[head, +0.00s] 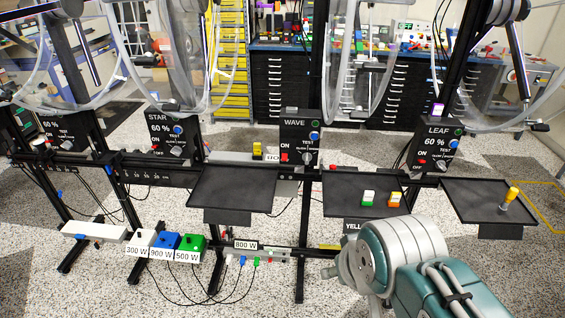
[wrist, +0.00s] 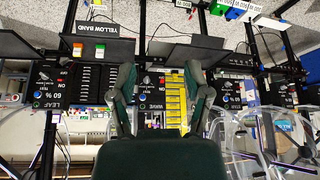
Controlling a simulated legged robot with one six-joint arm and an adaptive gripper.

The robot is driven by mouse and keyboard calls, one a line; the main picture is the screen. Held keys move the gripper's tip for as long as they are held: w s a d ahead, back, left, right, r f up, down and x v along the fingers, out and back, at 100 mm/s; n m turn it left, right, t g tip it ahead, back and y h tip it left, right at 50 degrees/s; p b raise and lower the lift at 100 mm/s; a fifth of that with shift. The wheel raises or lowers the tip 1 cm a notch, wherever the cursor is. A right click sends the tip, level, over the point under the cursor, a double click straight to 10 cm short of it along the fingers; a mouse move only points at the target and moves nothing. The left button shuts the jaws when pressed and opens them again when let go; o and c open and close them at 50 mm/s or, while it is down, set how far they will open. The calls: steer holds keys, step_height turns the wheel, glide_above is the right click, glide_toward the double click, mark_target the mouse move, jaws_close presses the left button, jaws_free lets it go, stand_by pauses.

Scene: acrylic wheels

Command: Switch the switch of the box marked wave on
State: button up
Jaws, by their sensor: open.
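The black box marked WAVE (head: 300,140) hangs on a dark post in the middle of the head view. It bears a blue knob, a lower dial, the word ON and a small red part (head: 284,157) at lower left. The red switch's position is too small to tell. In the wrist view, which is upside down, the WAVE box (wrist: 151,103) shows between my fingers, partly hidden behind my gripper. My gripper (wrist: 163,80) is open and empty, its fingers spread wide. It is apart from the box. In the head view only my arm shows, at lower right.
Similar boxes marked STAR (head: 172,136) and LEAF (head: 436,143) stand on either side. Black trays (head: 232,188) stick out below; the tray right of WAVE (head: 350,190) holds green and orange switches. Clear acrylic wheels (head: 365,60) hang above. Coloured wattage blocks and cables lie lower left.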

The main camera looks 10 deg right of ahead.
steer(key=shift+w+d, duration=0.25)
steer(key=shift+d, duration=0.75)
jaws_close()
steer(key=w+d+n+t+h, duration=0.1)
steer(key=w+d+n+h, duration=0.25)
steer(key=w, duration=0.45)
steer(key=w+d+n+h, duration=0.3)
steer(key=w+n, duration=0.2)
steer(key=w, duration=0.4)
steer(key=w+d+n+t+h, duration=0.1)
steer(key=w+d+n+h, duration=0.2)
steer(key=w+n, duration=0.35)
steer(key=w+a+f+n+t+y, duration=0.1)
steer(key=w+a+f+n+t, duration=0.2)
steer(key=w, duration=0.5)
steer(key=w+a+f+n+t, duration=0.1)
steer(key=w+a+f+n, duration=0.1)
steer(key=w+f+n, duration=0.5)
steer(key=w+a+f+n+t+y, duration=0.2)
steer(key=w+a+f+n+y, duration=0.2)
steer(key=w+a+f+n, duration=0.4)
step_height(320, 180, down, 3)
steer(key=shift+r+t+y, duration=0.2)
steer(key=shift+t+y, duration=0.1)
steer(key=shift+y, duration=0.05)
